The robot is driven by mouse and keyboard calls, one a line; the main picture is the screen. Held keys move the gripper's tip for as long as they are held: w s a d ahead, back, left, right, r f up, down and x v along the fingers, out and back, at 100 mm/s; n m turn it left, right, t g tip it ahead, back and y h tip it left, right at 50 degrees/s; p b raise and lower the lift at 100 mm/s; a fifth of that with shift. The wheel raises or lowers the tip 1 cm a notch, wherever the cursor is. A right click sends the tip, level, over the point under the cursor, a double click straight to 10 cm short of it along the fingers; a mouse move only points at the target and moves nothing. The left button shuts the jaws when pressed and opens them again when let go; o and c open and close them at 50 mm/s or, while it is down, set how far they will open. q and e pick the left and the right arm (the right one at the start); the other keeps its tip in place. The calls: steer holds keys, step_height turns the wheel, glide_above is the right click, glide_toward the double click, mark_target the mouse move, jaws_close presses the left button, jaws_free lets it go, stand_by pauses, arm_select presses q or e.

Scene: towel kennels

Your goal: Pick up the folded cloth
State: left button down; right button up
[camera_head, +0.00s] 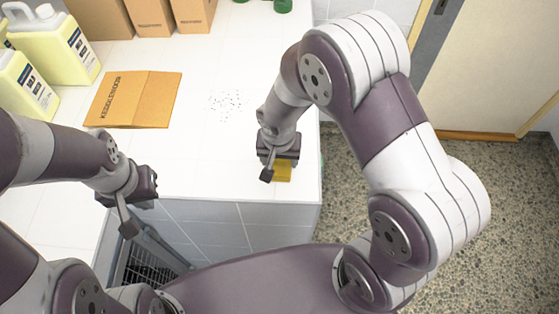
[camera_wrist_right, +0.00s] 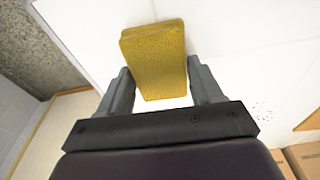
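The folded cloth (camera_head: 284,172) is a small yellow, rough-textured block on the white counter, near its front right corner. My right gripper (camera_head: 271,168) is over it in the head view and hides part of it. In the right wrist view the cloth (camera_wrist_right: 153,58) lies between the two spread fingers of my right gripper (camera_wrist_right: 160,75), with a gap on each side, so that gripper is open. My left gripper (camera_head: 125,212) hangs by the counter's front edge at the left, away from the cloth. Its finger opening is unclear.
A flat orange-brown cardboard piece (camera_head: 133,100) lies on the white counter (camera_head: 200,160). Yellow jugs (camera_head: 62,45) stand at the left and cardboard boxes (camera_head: 150,14) at the back. Dark specks (camera_head: 226,101) dot the counter's middle. A metal-barred cage (camera_head: 145,268) is below.

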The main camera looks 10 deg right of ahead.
mark_target(279, 161)
steer(key=shift+c, duration=1)
steer(key=shift+w+r, duration=0.1)
steer(key=shift+r, duration=0.1)
step_height(279, 161, up, 4)
steer(key=shift+f+b, duration=0.15)
steer(key=shift+b, duration=0.45)
steer(key=s+d+r+b, duration=0.1)
steer(key=s+d+r, duration=0.6)
steer(key=s+d, duration=0.1)
steer(key=shift+s, duration=0.35)
